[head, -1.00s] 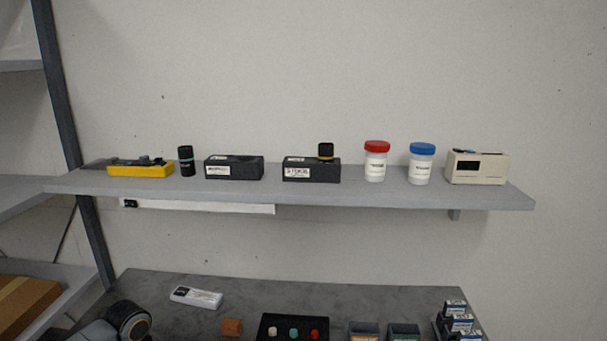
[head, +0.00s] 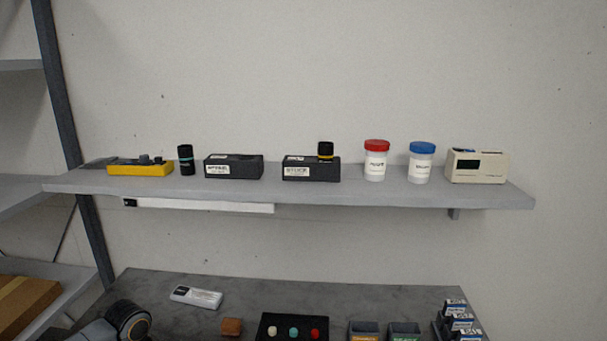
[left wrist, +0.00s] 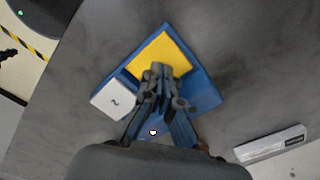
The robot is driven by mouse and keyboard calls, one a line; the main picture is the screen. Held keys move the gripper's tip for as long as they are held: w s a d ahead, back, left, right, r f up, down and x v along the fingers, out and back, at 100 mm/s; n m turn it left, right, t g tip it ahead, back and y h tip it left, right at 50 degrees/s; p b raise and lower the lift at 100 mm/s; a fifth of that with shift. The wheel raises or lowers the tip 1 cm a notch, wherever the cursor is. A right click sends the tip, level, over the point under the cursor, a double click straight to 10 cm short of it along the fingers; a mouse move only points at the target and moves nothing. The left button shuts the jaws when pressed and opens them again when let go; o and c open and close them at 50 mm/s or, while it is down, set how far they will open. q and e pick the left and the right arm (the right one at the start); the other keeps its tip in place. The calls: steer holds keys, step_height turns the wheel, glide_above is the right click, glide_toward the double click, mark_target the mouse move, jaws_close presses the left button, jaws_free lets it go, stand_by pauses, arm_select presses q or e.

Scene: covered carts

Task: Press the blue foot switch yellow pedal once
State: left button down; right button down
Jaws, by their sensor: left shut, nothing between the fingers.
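The blue foot switch (left wrist: 205,92) lies on the grey tabletop in the left wrist view, turned at an angle. Its yellow pedal (left wrist: 165,50) shows beyond my fingertips. My left gripper (left wrist: 160,72) is shut and empty, with its tips over the near part of the yellow pedal. I cannot tell whether the tips touch it. The fingers hide the middle of the switch. A white square piece with a dark mark (left wrist: 115,98) sits at the switch's left corner. The switch is not visible in the head view. My right gripper is in neither view.
The grey table (head: 250,292) holds a white handheld device (head: 196,297), an orange-brown block (head: 231,327) and a black box with coloured buttons (head: 294,328). A shelf (head: 330,194) above carries boxes, jars and a yellow device. The tabletop edge is at left in the wrist view.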

arm_select(q)
steer(key=shift+f, duration=0.6)
stand_by(0.8)
steer(key=shift+r, duration=0.1)
steer(key=shift+r+p, duration=2.95)
steer(key=shift+p, duration=0.05)
